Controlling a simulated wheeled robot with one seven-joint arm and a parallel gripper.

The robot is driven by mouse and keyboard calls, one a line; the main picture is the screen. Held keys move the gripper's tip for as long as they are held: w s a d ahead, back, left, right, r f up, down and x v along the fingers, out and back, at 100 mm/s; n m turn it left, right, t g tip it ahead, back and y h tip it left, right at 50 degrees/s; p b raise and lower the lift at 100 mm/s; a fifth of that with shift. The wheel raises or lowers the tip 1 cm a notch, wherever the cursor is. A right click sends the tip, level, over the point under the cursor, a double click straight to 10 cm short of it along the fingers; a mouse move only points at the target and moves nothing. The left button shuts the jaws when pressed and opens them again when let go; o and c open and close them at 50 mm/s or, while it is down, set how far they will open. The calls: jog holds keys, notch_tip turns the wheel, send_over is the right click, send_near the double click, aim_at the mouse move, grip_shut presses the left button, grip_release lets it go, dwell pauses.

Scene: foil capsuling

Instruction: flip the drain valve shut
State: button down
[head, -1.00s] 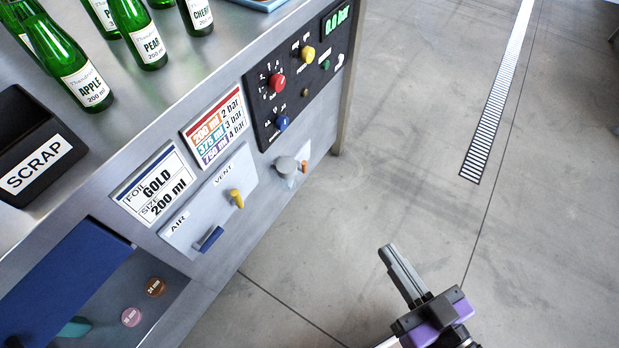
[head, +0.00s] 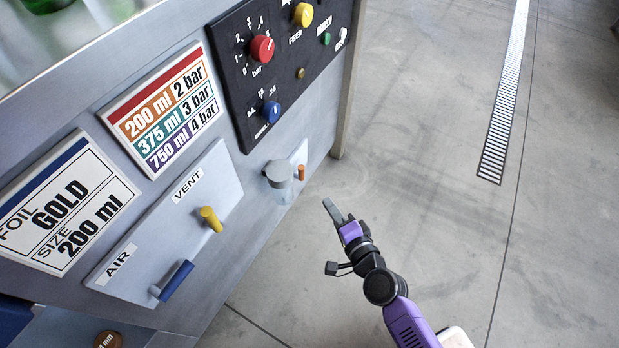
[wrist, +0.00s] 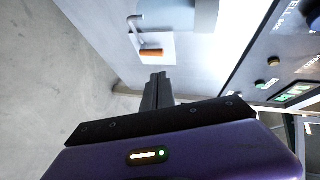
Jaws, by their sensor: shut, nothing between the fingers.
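A small valve with an orange handle (head: 301,173) sits on a pale plate on the cabinet's front, beside a grey cylinder (head: 279,175). I take it to be the drain valve; no label on it is readable. The orange handle also shows in the wrist view (wrist: 151,53), beside a thin bent grey rod (wrist: 136,32). My gripper (head: 332,209) is in front of the cabinet, a little right of and below the handle in the head view. In the wrist view its shut fingers (wrist: 158,90) point toward the handle, apart from it and empty.
A blue lever (head: 177,281) marked AIR and a yellow lever (head: 211,219) marked VENT are on a panel to the left. A black control panel (head: 243,90) with knobs is above. Clear floor (head: 430,170) lies to the right.

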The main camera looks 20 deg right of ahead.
aim_at(303, 173)
jog(key=shift+s+a+f+m+g+y, duration=0.15)
jog(key=shift+f+m, duration=0.3)
jog(key=shift+f, duration=0.05)
jog(key=shift+s+a+f+m+g+y, duration=0.1)
jog(key=shift+f+m+g+y, duration=0.05)
jog(key=shift+f+m, duration=0.35)
jog(key=x, duration=0.4)
jog(key=b+x, duration=0.1)
jog(key=x, duration=0.4)
jog(key=r+x, duration=0.1)
jog(key=x, duration=0.3)
jog(key=shift+w, duration=0.55)
jog(key=shift+d+r, duration=0.1)
jog(key=shift+r, duration=0.1)
